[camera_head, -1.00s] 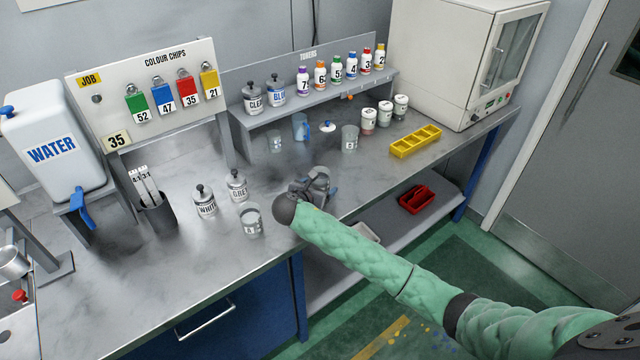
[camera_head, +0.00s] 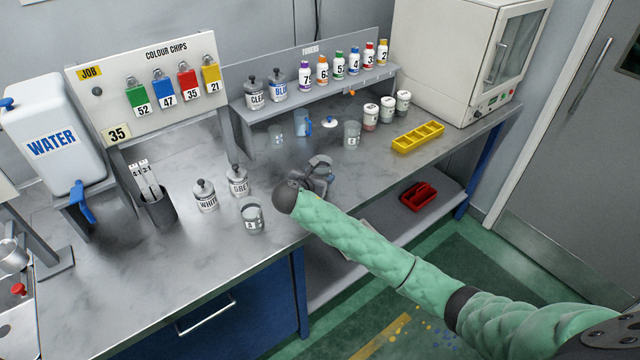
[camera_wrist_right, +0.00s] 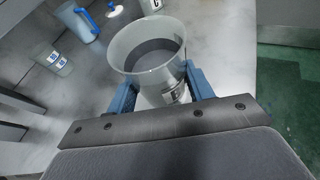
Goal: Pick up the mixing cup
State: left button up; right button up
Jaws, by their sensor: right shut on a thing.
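My right gripper (camera_head: 320,168) reaches over the front part of the bench, and its own wrist hides most of it in the head view. In the right wrist view its two blue fingers (camera_wrist_right: 160,90) are shut on the mixing cup (camera_wrist_right: 150,50), one on each side. The cup is open-topped, pale and translucent, with a dark grey inside and a marked label low on its wall. I cannot tell whether its base touches the bench. My left gripper is not in view.
Another clear cup (camera_head: 252,216) stands left of my right gripper, near the GREY (camera_head: 238,182) and WHITE (camera_head: 205,197) tins. Behind stand a clear cup (camera_head: 351,136) and a blue-handled jug (camera_head: 302,125). A yellow tray (camera_head: 417,138) lies right. Bare bench surrounds the gripper.

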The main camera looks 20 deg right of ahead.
jog(key=shift+r+b, duration=0.3)
jog(key=shift+r, duration=0.3)
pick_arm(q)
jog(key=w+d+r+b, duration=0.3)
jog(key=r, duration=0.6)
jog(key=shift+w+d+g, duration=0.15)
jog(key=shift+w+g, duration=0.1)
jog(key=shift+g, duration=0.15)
pick_arm(e)
jog(key=s+d+r, duration=0.6)
jog(key=s+r, duration=0.1)
jog(key=s, duration=0.2)
jog(key=shift+s+d+r, duration=0.15)
jog(key=shift+s+d, duration=0.15)
jog(key=shift+s, duration=0.05)
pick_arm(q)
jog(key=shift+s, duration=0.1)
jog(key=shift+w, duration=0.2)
